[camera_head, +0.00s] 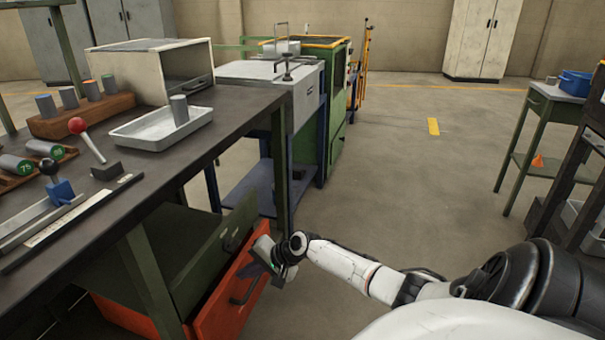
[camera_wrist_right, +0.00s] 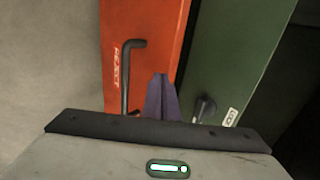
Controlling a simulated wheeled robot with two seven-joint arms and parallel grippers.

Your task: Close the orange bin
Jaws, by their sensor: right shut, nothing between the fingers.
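The orange bin (camera_head: 222,306) is below the workbench, pulled out past the bench leg. Its front has a black bar handle. In the right wrist view the orange front (camera_wrist_right: 150,22) stands upright in the picture, with white lettering and the black handle (camera_wrist_right: 126,75). My right gripper (camera_head: 270,262) is at the upper far end of the orange front. In the wrist view its fingers (camera_wrist_right: 162,95) are shut and empty, in front of the orange face, right of the handle. Whether they touch the face I cannot tell. My left gripper is out of view.
A green drawer (camera_head: 215,257) above the orange bin also stands out from the bench. The workbench (camera_head: 232,108) holds a white tray (camera_head: 160,128), metal cylinders and a red-knobbed lever. Open floor (camera_head: 400,170) lies to the right, with a green side table (camera_head: 555,105) beyond.

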